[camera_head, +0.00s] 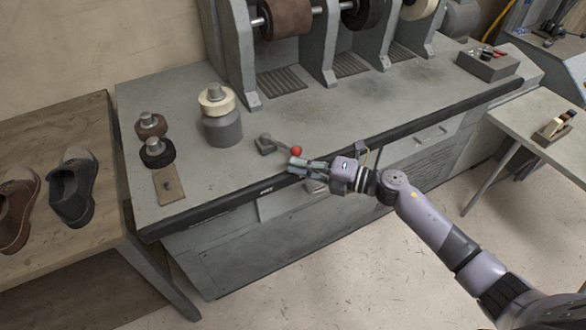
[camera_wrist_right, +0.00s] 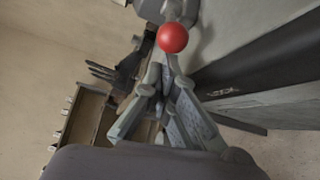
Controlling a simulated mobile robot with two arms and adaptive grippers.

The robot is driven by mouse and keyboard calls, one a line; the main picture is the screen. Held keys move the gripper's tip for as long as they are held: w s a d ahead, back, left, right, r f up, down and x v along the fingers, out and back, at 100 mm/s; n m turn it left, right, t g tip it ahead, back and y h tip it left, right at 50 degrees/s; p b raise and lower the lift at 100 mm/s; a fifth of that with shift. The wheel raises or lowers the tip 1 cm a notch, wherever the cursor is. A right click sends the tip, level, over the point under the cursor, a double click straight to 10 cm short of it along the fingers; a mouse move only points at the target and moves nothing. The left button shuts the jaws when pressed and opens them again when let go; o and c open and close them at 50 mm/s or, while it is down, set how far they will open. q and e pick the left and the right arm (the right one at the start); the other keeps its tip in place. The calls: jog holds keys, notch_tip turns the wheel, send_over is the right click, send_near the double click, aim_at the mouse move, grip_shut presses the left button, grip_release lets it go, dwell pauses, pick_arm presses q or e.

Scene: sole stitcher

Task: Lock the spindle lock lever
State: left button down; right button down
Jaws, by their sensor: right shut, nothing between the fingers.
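The spindle lock lever (camera_head: 281,146) is a grey arm with a red ball knob (camera_head: 297,151), pivoting on a small grey block on the machine's bench top. Its knob points right and toward the front edge. My right gripper (camera_head: 292,165) is just in front of and below the knob, over the bench's front edge, shut and empty. In the right wrist view the red knob (camera_wrist_right: 172,38) is just beyond the fingertips (camera_wrist_right: 169,68). Whether the fingers touch the knob or lever, I cannot tell. My left gripper is not in view.
A grey cylinder with a cream roller (camera_head: 216,100) stands left of the lever. Brown and black rollers and a small plate (camera_head: 169,186) lie farther left. A wooden table (camera_head: 62,120) with shoes is at the left. Grey uprights with wheels stand behind. A black rail (camera_head: 350,152) edges the bench front.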

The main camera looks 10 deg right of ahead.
jog(key=shift+w+d+r, duration=0.1)
jog(key=shift+w+d, duration=0.15)
jog(key=shift+d, duration=0.1)
jog(key=v, duration=1.1)
jog(key=shift+s, duration=0.5)
jog(key=shift+d, duration=0.1)
